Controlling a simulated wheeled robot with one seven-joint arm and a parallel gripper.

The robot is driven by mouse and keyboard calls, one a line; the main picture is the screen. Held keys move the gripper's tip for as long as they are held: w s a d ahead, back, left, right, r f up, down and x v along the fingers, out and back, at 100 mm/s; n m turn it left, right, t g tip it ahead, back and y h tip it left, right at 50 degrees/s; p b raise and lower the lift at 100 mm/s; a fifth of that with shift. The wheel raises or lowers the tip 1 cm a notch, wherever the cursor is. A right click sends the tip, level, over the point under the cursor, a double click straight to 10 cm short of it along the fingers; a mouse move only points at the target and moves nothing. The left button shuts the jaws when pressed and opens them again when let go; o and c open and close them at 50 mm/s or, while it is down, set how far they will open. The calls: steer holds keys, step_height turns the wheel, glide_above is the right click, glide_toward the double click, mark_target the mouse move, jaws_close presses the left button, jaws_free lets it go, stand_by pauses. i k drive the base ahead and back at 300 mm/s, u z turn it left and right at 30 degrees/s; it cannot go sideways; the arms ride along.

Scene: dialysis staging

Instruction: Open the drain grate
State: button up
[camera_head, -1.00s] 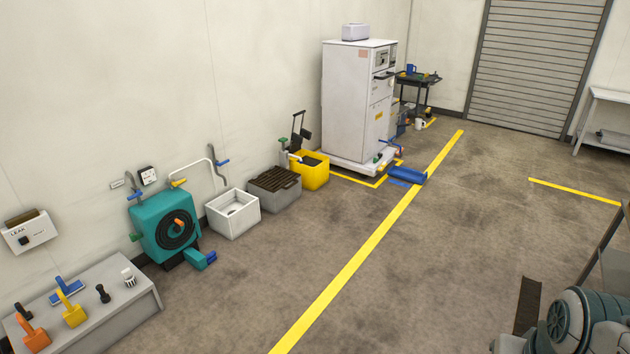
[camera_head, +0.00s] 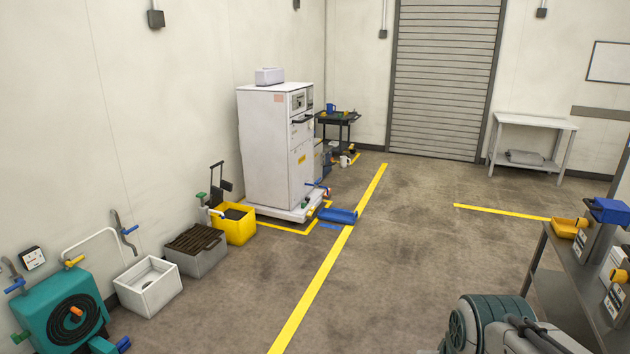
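The drain grate (camera_head: 194,238) is a dark brown slatted cover. It lies flat on top of a grey box (camera_head: 208,262) on the floor by the left wall. It looks closed, and what is under it is hidden. The box stands between a white basin (camera_head: 148,305) and a yellow bucket (camera_head: 246,229). Part of my arm shows at the bottom right, far from the grate. My gripper is not in view.
A teal hose reel unit (camera_head: 50,322) stands at the lower left. A tall white machine (camera_head: 268,150) stands behind the bucket, with a blue tray (camera_head: 338,215) before it. A grey bench (camera_head: 570,285) is at right. The middle floor is clear.

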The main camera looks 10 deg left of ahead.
mark_target(203, 240)
steer(key=u, duration=0.2)
steer(key=i, duration=1.7)
steer(key=u, duration=0.6)
steer(key=i, duration=2.1)
steer(key=u, duration=0.45)
steer(key=i, duration=1.45)
steer(key=u, duration=0.05)
